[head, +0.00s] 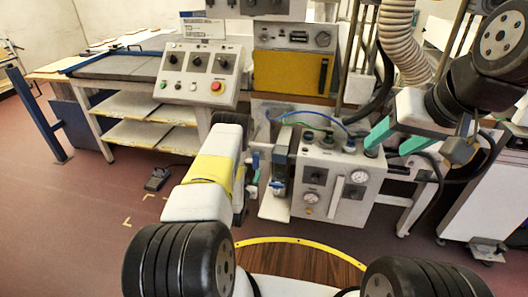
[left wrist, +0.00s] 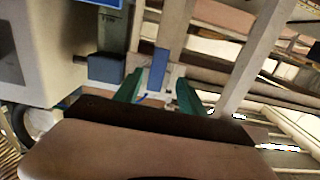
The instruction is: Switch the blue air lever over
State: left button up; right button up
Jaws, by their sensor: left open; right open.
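The blue air lever (left wrist: 158,68) stands in the left wrist view as a narrow blue bar on a pale fitting. My left gripper (left wrist: 158,95) is open, its two green fingers either side of the lever, apart from it in the picture; contact cannot be told. In the head view a small blue part, seemingly the lever (head: 255,161), shows left of the grey air unit (head: 338,170). My left forearm hides most of the left gripper there. My right gripper (head: 390,148), with green fingers, is open by the unit's upper right corner and appears empty.
The unit has gauges, knobs and a blue hose (head: 322,114) arching over it. A button panel (head: 198,72) stands behind on the left, beside a conveyor table (head: 120,66). A foot pedal (head: 157,179) lies on the floor. A ribbed duct (head: 402,45) hangs near my right arm.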

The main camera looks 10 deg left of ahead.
aim_at(255, 164)
pick_arm(q)
jog(key=w, duration=0.7)
jog(key=shift+w+d+f, duration=0.1)
jog(key=shift+d, duration=0.15)
grip_shut()
dwell(1.3)
